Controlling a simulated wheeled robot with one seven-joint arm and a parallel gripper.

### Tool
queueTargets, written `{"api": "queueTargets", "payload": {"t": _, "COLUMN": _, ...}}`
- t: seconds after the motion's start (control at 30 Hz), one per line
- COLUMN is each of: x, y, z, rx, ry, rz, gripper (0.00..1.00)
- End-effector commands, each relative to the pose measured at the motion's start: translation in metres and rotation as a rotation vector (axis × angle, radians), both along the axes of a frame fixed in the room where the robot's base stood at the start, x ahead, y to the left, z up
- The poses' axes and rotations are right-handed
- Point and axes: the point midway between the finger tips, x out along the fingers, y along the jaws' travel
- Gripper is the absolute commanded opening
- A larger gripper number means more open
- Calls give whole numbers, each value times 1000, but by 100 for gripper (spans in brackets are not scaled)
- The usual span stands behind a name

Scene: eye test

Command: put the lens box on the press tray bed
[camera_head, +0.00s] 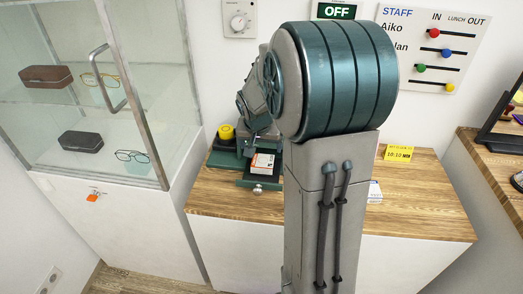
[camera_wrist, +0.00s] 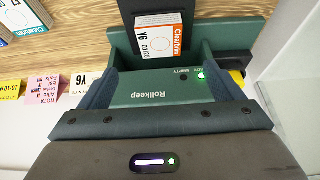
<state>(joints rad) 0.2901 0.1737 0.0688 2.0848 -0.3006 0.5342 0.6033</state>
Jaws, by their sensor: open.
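The lens box also shows in the head view (camera_head: 263,162), on the tray with the knob (camera_head: 258,187). The green press (camera_wrist: 150,95) is marked Rollkeep, and its RDY lamp is lit green. My gripper (camera_wrist: 168,82) is open over the press body, with its dark fingers far apart and nothing between them. The lens box is beyond the fingers, apart from them. In the head view my arm hides most of the gripper.
More boxes (camera_wrist: 22,18) lie on the wooden counter (camera_head: 235,204). A yellow note (camera_head: 398,153), a pink note (camera_wrist: 42,91) and a Y6 card (camera_wrist: 80,82) are beside the press. A glass cabinet (camera_head: 105,90) with glasses stands left. The front of the counter looks clear.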

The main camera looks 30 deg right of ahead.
Motion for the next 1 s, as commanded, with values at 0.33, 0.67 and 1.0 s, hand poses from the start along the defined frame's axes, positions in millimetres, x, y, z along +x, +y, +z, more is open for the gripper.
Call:
{"api": "queueTargets", "payload": {"t": 0.33, "x": -44, "y": 37, "z": 33, "rx": -8, "ry": 32, "rz": 111, "gripper": 86}}
{"api": "queueTargets", "payload": {"t": 0.67, "x": -164, "y": 110, "z": 57, "rx": 19, "ry": 112, "rz": 422, "gripper": 86}}
{"api": "queueTargets", "payload": {"t": 1.0, "x": -217, "y": 134, "z": 54, "rx": 48, "ry": 142, "rz": 573, "gripper": 86}}
